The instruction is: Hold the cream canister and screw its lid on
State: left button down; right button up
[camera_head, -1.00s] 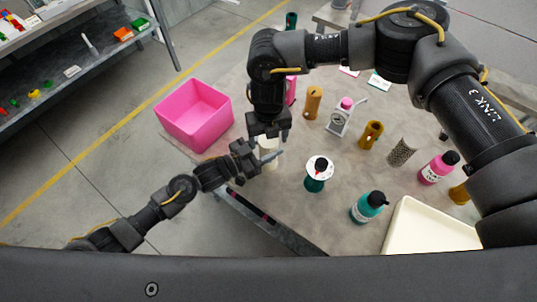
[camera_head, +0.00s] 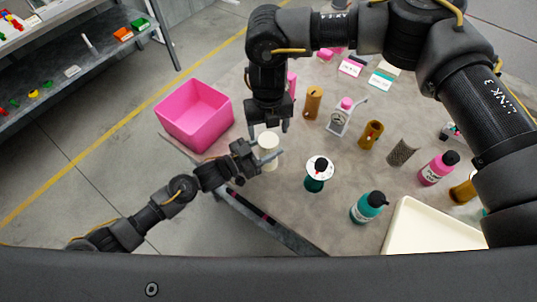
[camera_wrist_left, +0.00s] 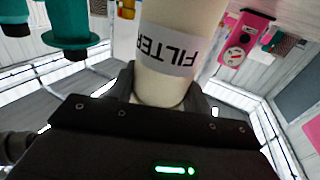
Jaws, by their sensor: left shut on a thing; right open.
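The cream canister (camera_head: 269,150) stands upright near the table's front left edge. My left gripper (camera_head: 262,157) is shut around its side. In the left wrist view the canister (camera_wrist_left: 170,75) fills the space between the fingers and bears a white label reading FILTER, upside down. The top of the canister in the head view is a pale round face, which looks like the lid (camera_head: 267,137); the seam is too small to see. My right gripper (camera_head: 269,126) is open, pointing down just above the top, with nothing seen between its fingers.
A pink bin (camera_head: 195,112) stands left of the canister. Table space right of the canister is partly free.

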aim_at(269, 140)
notch_tip(269, 140, up, 3)
jog(key=n, duration=0.2)
jog(key=shift+n, duration=0.3)
jog(key=shift+r+n, duration=0.25)
jog(key=shift+n, duration=0.15)
jog(key=shift+f, duration=0.1)
jog(key=shift+f, duration=3.95)
jog(key=c, duration=1)
jog(key=m, duration=0.3)
jog(key=shift+m, duration=0.3)
